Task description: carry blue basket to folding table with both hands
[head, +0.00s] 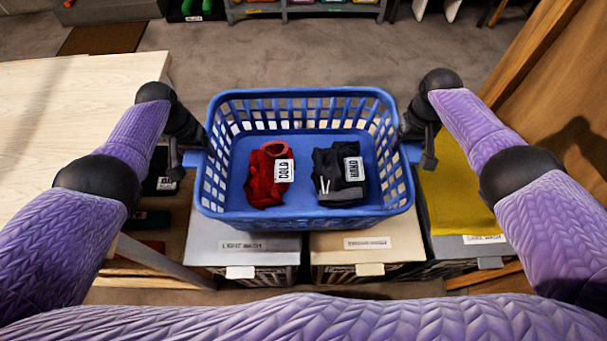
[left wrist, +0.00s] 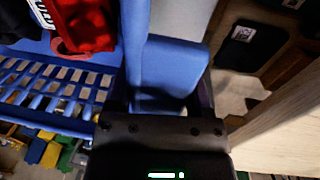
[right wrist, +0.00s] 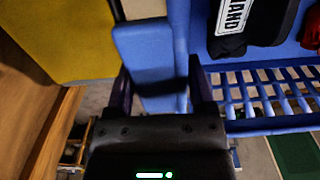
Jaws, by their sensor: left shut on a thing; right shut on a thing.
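The blue basket (head: 300,218) hangs level between my two arms in the head view. A red folded garment (head: 262,178) with a "COLD" tag and a black-and-grey garment (head: 338,178) with a "HAND" tag lie in it. My left gripper (head: 190,160) is shut on the basket's left handle, which shows as a blue tab in the left wrist view (left wrist: 165,75). My right gripper (head: 412,155) is shut on the right handle, seen in the right wrist view (right wrist: 150,60). The pale wooden folding table (head: 60,130) is at the left, beside my left arm.
Below the basket stand a light-wash bin (head: 240,248), a beige bin (head: 365,245) and a bin with yellow cloth (head: 455,195). A wooden panel (head: 560,100) is close at the right. A shelf (head: 310,10) stands at the back, with open floor before it.

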